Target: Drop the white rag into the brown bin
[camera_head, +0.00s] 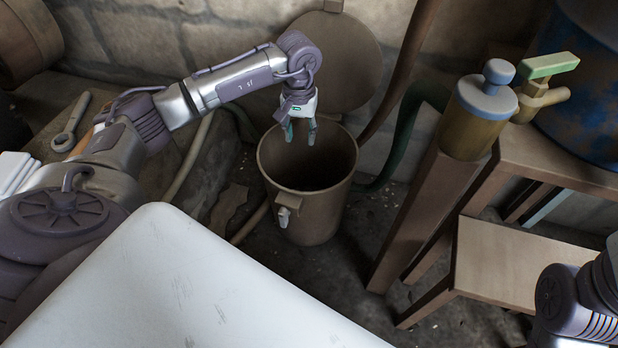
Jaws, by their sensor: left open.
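The brown bin (308,222) stands open on the floor near the wall, with its round lid tilted up behind it. My left gripper (300,132) points down over the bin's mouth, open, with nothing visible between its fingers. I see no clear white rag. A small whitish piece (284,208) is on the bin's outer front side, and I cannot tell whether it is cloth or a fitting. The bin's inside is dark and its bottom is hidden. My right gripper is out of view; only part of that arm shows at the lower right.
A white panel (190,285) fills the lower left foreground. A wooden stepped stand (510,262) on the right holds a yellow canister (476,120) with a blue-grey cap and a green-handled valve (545,80). A wrench (71,122) lies at left. Hoses run behind the bin.

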